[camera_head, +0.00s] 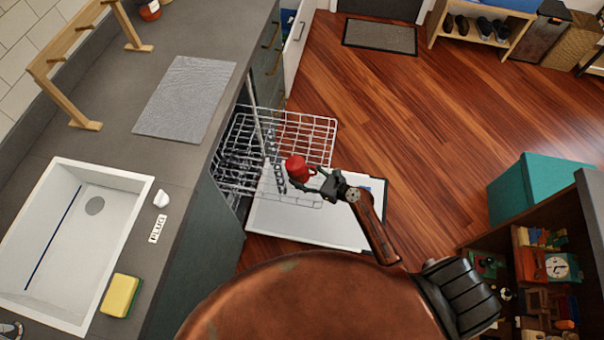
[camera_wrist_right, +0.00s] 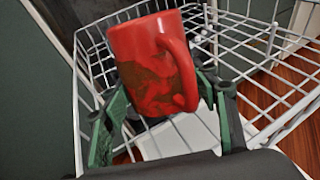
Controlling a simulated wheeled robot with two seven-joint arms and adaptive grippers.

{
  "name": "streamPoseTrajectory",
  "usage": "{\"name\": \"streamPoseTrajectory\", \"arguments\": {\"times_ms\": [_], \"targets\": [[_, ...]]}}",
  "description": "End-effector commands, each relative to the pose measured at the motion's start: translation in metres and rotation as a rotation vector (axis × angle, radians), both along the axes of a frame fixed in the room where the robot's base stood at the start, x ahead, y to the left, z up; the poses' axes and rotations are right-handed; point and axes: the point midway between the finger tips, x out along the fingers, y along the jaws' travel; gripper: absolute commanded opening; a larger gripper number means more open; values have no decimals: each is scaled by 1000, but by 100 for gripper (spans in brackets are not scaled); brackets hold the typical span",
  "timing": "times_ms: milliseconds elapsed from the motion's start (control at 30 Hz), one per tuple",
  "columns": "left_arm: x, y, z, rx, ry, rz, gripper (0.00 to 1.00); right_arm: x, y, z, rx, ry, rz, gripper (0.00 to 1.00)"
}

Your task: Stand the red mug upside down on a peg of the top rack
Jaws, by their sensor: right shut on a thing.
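The red mug (camera_head: 298,169) is in my right gripper (camera_head: 316,183), over the pulled-out dishwasher rack in the head view. In the right wrist view the mug (camera_wrist_right: 152,65) has brownish smears on its side, and its handle faces right. The fingers of my right gripper (camera_wrist_right: 165,112) are on either side of the mug's lower part in that picture. The white wire top rack (camera_head: 300,128) of the dishwasher is pulled out; its wires also show behind the mug in the wrist view (camera_wrist_right: 262,52). I cannot tell which way the mug's mouth faces. My left gripper is out of view.
The open dishwasher door (camera_head: 300,222) lies low below the rack. A counter (camera_head: 150,150) with a sink (camera_head: 90,235), sponge (camera_head: 121,295) and grey mat (camera_head: 186,98) runs along the left. A shelf of toys (camera_head: 540,270) stands at right. The wooden floor (camera_head: 430,120) between is clear.

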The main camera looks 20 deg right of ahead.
Motion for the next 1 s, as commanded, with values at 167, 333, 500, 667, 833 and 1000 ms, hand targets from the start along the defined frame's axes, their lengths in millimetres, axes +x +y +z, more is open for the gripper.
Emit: {"name": "streamPoseTrajectory", "arguments": {"times_ms": [167,333,500,667,833,1000], "targets": [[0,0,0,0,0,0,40,1,0,1,0,-2,0,17],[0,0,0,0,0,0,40,1,0,0,0,-2,0,61],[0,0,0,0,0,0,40,0,0,0,1,-1,0,73],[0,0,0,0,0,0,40,0,0,0,0,0,-1,75],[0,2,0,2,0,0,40,-2,-1,-1,-1,2,0,75],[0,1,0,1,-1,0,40,-16,-11,3,-3,2,-1,75]]}}
